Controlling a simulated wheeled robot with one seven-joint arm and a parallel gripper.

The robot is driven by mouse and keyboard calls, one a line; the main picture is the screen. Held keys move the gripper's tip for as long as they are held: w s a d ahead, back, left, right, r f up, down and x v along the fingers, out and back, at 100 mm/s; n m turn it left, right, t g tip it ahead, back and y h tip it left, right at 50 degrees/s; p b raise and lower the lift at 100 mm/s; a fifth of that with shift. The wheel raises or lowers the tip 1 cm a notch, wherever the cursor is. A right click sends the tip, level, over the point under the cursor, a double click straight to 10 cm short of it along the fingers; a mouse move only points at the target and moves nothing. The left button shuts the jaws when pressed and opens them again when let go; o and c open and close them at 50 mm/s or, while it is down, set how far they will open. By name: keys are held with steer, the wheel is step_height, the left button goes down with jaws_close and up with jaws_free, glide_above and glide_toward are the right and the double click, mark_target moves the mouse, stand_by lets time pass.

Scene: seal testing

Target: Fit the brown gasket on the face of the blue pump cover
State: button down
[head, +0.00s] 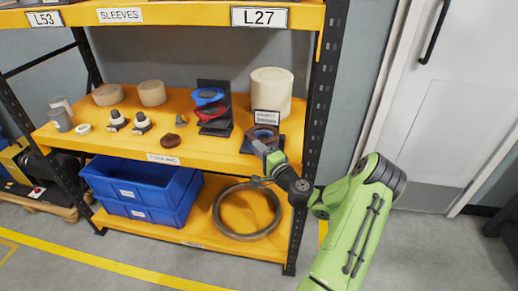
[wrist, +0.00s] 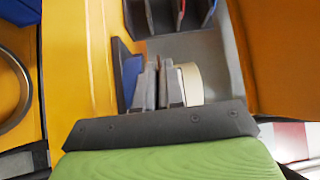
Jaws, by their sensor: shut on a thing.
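My gripper (head: 274,160) reaches in at the right end of the middle shelf. In the wrist view my gripper (wrist: 156,84) is shut on a thin brown piece, the brown gasket (wrist: 151,86), seen edge-on between the fingers. The blue pump cover (wrist: 132,76) shows just left of the fingers there, against a dark upright plate. Whether gasket and cover touch, I cannot tell. My gripper hides part of the stand and cover.
A sign (head: 266,117) stands behind, before a cream canister (head: 271,88). A dark rack (head: 214,112) holds blue and red rings to the left. Small parts, including a reddish-brown piece (head: 174,138), lie further left. The shelf post (head: 322,100) is close on the right.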

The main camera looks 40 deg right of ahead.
steer(key=shift+f, duration=0.4)
steer(key=c, duration=1.2)
jaws_free()
steer(key=shift+c, duration=0.2)
steer(key=shift+o, duration=0.3)
steer(key=shift+f, duration=0.2)
steer(key=shift+s+a+f, duration=0.1)
steer(key=shift+s+a, duration=0.1)
steer(key=shift+a, duration=0.15)
steer(key=s+a, duration=0.2)
steer(key=a, duration=0.1)
steer(key=shift+s+a+r, duration=0.15)
steer(key=shift+s+r, duration=0.15)
steer(key=shift+r, duration=0.05)
